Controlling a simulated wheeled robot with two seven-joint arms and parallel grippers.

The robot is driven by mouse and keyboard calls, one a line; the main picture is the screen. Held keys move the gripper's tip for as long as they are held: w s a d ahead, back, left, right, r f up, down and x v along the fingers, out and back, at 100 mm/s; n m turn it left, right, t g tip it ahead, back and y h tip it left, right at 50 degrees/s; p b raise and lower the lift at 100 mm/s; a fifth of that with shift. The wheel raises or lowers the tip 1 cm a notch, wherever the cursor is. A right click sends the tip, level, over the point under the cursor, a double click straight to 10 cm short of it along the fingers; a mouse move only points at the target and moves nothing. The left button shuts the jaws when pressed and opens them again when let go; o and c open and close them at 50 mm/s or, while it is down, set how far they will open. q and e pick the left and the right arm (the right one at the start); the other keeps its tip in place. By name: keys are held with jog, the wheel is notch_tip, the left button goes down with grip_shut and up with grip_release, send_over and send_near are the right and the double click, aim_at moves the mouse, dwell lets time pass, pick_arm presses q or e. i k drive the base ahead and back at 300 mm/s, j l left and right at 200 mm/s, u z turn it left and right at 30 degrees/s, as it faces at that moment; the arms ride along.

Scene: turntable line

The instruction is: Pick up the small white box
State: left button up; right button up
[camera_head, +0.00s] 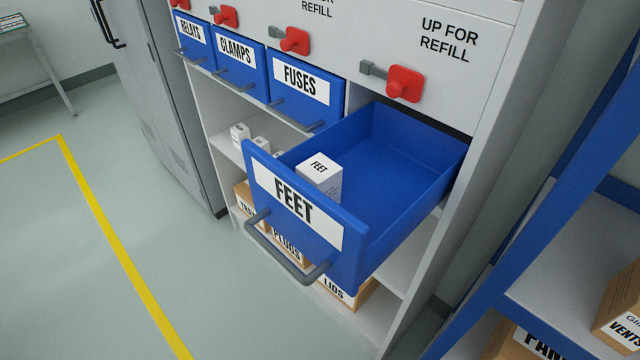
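A small white box (320,177) with "FEET" printed on its top stands upright inside the open blue drawer (403,150), close to the drawer's front panel. The panel hides its lower front part. The drawer's front carries a white FEET label (298,205) and a grey bar handle (287,250). More small white boxes (240,132) stand on the shelf below the closed drawers, partly hidden by the open drawer. Neither of my grippers is in view.
Closed blue drawers RELAYS (192,38), CLAMPS (238,58) and FUSES (303,88) line the grey rack to the left. Red flags (404,83) sit above the drawers. A blue-framed shelf (560,180) stands at right. Floor at left is clear, with a yellow line (120,245).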

aim_at(319, 171)
jog(key=j+z, duration=1.5)
jog(key=l, duration=0.1)
